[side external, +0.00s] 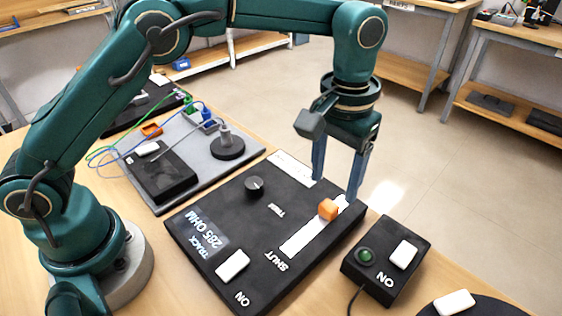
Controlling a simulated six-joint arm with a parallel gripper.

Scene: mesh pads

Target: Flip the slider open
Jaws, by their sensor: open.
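The slider is an orange block (327,209) on a white track (300,238) set in a black panel (215,215). The track's near-left end is labelled "SHUT". The block sits close to the other end, at the upper right, and a short piece of white track shows beyond it. My gripper (335,188) points down with its two blue fingers apart and empty. Its fingertips are just above and behind the orange block in the picture. The right finger overlaps the track's far end, and I cannot tell whether it touches the block.
The panel also has a black dial (254,187), a display reading "TRACK 285 OHM" (200,238) and a white switch (232,266). A small black box (385,260) with a green lamp stands to the right. A grey board (190,155) with wires and devices lies behind-left.

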